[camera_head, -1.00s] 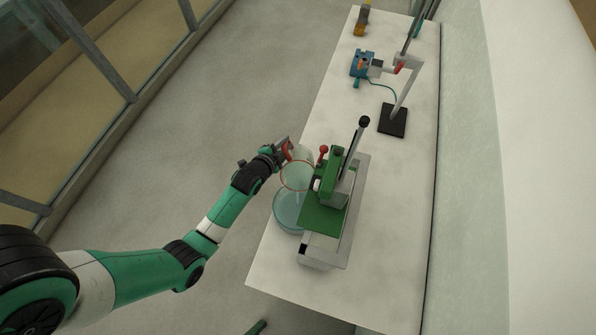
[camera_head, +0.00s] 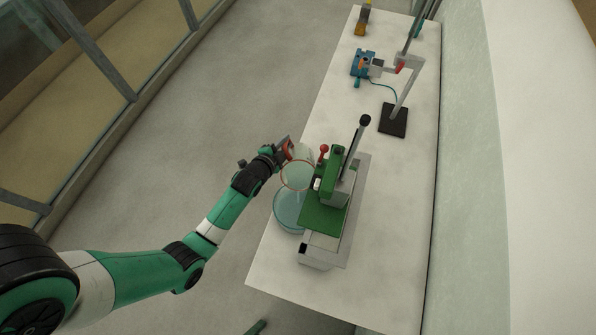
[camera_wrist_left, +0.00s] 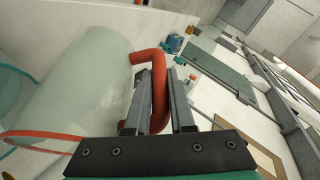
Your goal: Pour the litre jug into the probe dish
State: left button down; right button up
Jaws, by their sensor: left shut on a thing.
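The litre jug (camera_head: 303,155) is clear and pale with an orange-red rim. It is tilted, with its mouth facing down over the probe dish (camera_head: 287,222), a round glass dish with pale blue contents. A faint pale streak shows between the jug's rim and the dish. My left gripper (camera_head: 287,150) is shut on the jug's orange-red handle. In the left wrist view, the jug body (camera_wrist_left: 80,90) lies left of my left gripper (camera_wrist_left: 160,95), with the handle between its fingers. The dish's blue edge (camera_wrist_left: 10,92) shows at far left there. My right gripper is not in view.
A green and grey lever stand (camera_head: 325,205) stands close to the right of the jug and dish. Further back on the white bench (camera_head: 290,280) are a blue device (camera_head: 360,64) and a grey stand on a black base (camera_head: 393,121). The bench front is clear.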

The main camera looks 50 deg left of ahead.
pick_arm(q)
jog(key=shift+s+d+r+t+y+b, duration=0.15)
jog(key=shift+d+r+t+b, duration=0.1)
jog(key=shift+r+b, duration=0.15)
jog(key=shift+s+d+r+t+y+b, duration=0.1)
jog(key=shift+s+r+t+y+b, duration=0.05)
jog(key=shift+r+t+b, duration=0.15)
dwell(2.6)
jog(key=shift+d, duration=0.1)
dwell(0.6)
